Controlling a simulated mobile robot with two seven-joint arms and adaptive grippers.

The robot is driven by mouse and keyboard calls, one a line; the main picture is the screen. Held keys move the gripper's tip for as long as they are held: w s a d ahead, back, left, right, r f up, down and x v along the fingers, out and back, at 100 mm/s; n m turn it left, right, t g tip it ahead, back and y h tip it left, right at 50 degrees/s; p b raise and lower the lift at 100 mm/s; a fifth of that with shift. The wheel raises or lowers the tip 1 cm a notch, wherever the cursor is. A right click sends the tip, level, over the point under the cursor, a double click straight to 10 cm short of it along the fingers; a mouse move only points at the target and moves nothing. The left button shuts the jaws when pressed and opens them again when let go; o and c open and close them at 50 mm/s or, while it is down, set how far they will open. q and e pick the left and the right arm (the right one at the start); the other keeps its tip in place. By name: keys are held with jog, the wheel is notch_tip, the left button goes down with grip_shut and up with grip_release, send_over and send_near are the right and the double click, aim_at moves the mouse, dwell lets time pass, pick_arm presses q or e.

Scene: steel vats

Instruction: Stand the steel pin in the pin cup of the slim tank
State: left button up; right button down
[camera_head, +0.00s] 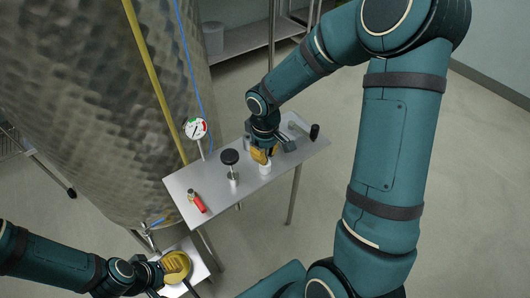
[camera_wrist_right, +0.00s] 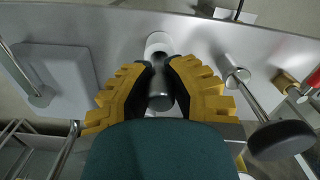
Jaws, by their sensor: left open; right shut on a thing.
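My right gripper (camera_head: 264,154) is over the steel table, shut on the steel pin (camera_wrist_right: 160,97). In the right wrist view the grey pin lies between the yellow finger pads, its rounded end showing. A white cup (camera_head: 265,168) stands on the table directly by these fingertips; it also shows in the right wrist view (camera_wrist_right: 158,43), just past the pin. I cannot tell whether the pin's far end is in the cup or apart from it. My left gripper (camera_head: 176,267) is open at the lower left, over a small white stand. A large dimpled steel tank (camera_head: 105,100) rises behind.
On the table (camera_head: 185,182) are a dial gauge (camera_head: 196,128) on a post, a black-topped post (camera_head: 229,157), a red-handled item (camera_head: 199,203) and a black knob (camera_head: 314,131). The table front between the red item and the cup is mostly clear.

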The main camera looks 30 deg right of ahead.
jog(key=shift+f+b, duration=0.7)
jog(key=shift+f, duration=0.25)
jog(key=c, duration=0.9)
grip_release()
jog(key=shift+c, duration=0.2)
jog(key=shift+r, duration=0.15)
notch_tip(320, 180, up, 12)
jog(key=shift+f, duration=0.1)
